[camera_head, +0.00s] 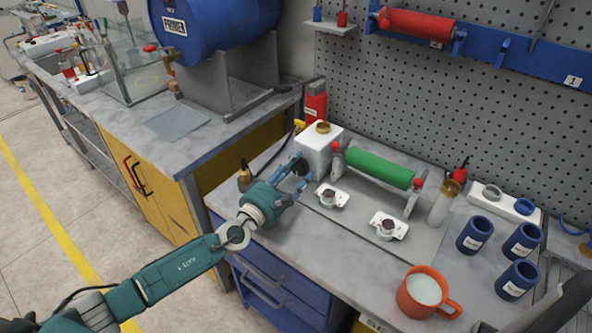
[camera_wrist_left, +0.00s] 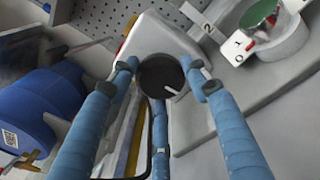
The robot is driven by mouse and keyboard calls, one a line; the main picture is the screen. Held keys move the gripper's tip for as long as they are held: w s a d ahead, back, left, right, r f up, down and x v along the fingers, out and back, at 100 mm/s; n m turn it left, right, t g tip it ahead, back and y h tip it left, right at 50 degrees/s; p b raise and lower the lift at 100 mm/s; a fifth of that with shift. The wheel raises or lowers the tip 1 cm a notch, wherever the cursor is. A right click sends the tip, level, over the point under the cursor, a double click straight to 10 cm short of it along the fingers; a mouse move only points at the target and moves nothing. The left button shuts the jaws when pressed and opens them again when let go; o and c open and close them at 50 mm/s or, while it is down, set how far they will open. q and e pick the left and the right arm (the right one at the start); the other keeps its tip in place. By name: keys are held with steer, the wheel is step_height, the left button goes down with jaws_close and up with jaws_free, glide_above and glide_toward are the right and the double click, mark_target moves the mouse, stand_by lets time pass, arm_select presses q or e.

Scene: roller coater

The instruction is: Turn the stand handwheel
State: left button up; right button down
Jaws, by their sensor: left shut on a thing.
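The black round handwheel (camera_head: 298,165) sits on the left side of the white block (camera_head: 316,150) at the left end of the roller stand (camera_head: 375,215). In the left wrist view the handwheel (camera_wrist_left: 160,76) shows as a dark disc with a small light mark, between my fingertips. My left gripper (camera_head: 297,177) reaches in from the left and is shut on the handwheel; its blue fingers (camera_wrist_left: 166,78) lie on both sides of the rim. Part of the wheel is hidden by the fingers. A green roller (camera_head: 380,166) is mounted on the stand.
An orange mug (camera_head: 423,292) and several blue jars (camera_head: 475,234) stand at the right. Two white clamps (camera_head: 388,227) lie in front of the roller. A blue drum (camera_head: 215,30) stands behind.

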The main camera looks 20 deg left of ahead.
arm_select(q)
steer(key=shift+s+d+f, duration=0.1)
steer(key=shift+f, duration=0.25)
steer(key=o, duration=0.9)
steer(key=shift+c, duration=0.2)
steer(key=shift+r, duration=0.1)
steer(key=shift+s, duration=0.1)
steer(key=v, duration=1.1)
steer(key=shift+s+a+r, duration=0.1)
steer(key=shift+s+a, duration=0.15)
steer(key=shift+s, duration=0.1)
